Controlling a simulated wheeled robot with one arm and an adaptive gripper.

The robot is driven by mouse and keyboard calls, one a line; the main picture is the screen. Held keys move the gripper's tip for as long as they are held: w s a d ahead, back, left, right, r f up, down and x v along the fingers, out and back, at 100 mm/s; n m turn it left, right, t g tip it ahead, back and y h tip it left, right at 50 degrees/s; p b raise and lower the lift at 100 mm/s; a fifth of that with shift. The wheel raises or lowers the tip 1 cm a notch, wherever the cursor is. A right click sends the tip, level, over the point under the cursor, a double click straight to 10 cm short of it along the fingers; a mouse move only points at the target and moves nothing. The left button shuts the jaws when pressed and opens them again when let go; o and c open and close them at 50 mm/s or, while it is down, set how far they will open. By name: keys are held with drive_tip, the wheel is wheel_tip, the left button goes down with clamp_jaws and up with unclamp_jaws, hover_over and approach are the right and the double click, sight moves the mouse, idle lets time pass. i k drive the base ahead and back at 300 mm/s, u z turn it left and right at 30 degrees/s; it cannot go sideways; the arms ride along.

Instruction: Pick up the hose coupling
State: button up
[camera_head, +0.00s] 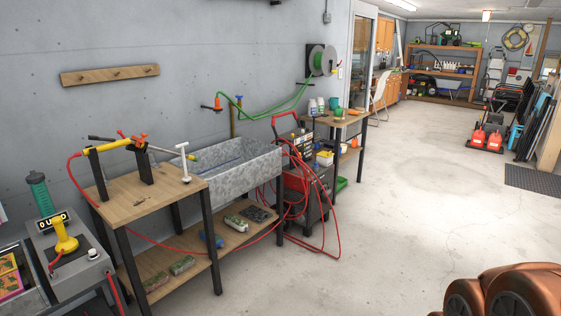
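I cannot make out the hose coupling for certain. A few small dark pieces (142,202) lie on the wooden top of the workbench (165,190) at left; they are too small to identify. On the same bench, a yellow and orange hose fitting (117,144) with a red hose at its left end rests across two black upright supports. A white T-shaped piece (183,160) stands near the bench's right end. My gripper is not in view. A copper-coloured rounded part at the bottom right seems to be mine.
A galvanized trough (262,166) adjoins the bench, with a red hose (330,235) looping to the floor beside a cart (305,190). A grey cabinet (75,262) with a yellow-handled device stands at lower left. The central concrete floor is clear.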

sight(217, 103)
drive_tip(key=u, duration=0.35)
drive_tip(key=i, duration=2.2)
drive_tip(key=u, duration=1.05)
drive_tip(key=i, duration=1.8)
drive_tip(key=u, duration=0.5)
